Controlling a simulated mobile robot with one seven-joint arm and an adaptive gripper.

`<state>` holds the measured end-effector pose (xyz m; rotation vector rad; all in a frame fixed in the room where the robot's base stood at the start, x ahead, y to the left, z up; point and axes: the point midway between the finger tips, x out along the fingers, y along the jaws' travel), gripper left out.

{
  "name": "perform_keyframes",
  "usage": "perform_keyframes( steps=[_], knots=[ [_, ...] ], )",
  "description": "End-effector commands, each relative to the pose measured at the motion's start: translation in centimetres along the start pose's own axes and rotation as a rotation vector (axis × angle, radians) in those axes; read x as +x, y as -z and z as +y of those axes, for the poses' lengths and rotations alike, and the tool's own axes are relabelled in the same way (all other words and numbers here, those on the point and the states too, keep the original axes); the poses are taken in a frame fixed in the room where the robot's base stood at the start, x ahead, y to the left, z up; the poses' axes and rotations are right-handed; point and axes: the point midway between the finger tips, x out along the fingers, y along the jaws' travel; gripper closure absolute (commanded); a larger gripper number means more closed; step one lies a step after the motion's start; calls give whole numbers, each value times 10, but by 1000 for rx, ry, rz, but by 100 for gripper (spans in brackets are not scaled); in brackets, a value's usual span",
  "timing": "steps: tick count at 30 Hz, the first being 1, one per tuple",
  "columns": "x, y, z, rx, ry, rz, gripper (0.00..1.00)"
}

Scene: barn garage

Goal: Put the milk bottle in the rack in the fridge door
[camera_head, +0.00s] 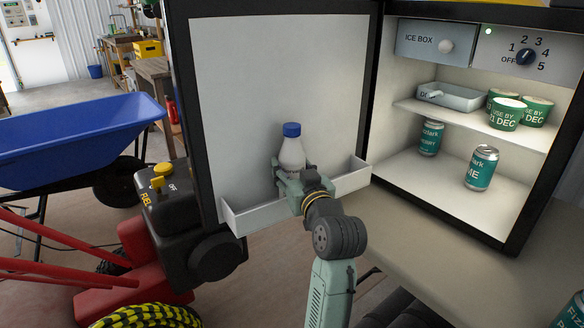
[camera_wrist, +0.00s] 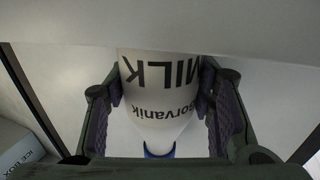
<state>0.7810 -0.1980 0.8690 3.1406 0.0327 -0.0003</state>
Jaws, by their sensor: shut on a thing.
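The white milk bottle (camera_head: 291,155) with a blue cap is upright at the open fridge door (camera_head: 275,80). My gripper (camera_head: 290,180) is shut on it, with a finger on each side. In the wrist view the bottle (camera_wrist: 160,95) shows the word MILK between the fingers of my gripper (camera_wrist: 160,110). The white door rack (camera_head: 345,183) runs along the lower part of the door. The bottle's lower part is hidden behind my gripper and the rack's front wall, so I cannot tell whether its base touches the rack floor.
The open fridge at right holds cans (camera_head: 482,168), green-labelled tubs (camera_head: 507,112) and a dish (camera_head: 450,96) on its shelves. The rack looks empty on both sides of the bottle. A blue wheelbarrow (camera_head: 70,140) and a black machine with a fuel cap (camera_head: 175,200) stand left of the door.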

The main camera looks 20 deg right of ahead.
Motion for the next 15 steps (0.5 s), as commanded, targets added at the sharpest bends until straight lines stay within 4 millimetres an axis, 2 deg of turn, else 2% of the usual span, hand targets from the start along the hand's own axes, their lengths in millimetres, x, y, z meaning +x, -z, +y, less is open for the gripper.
perform_keyframes(
  steps=[1, 9, 15],
  knots=[
    [0, -1, 0, 0, 0, 0, 49],
    [0, -1, 0, 0, 0, 0, 31],
    [0, -1, 0, 0, 0, 0, 31]
  ],
)
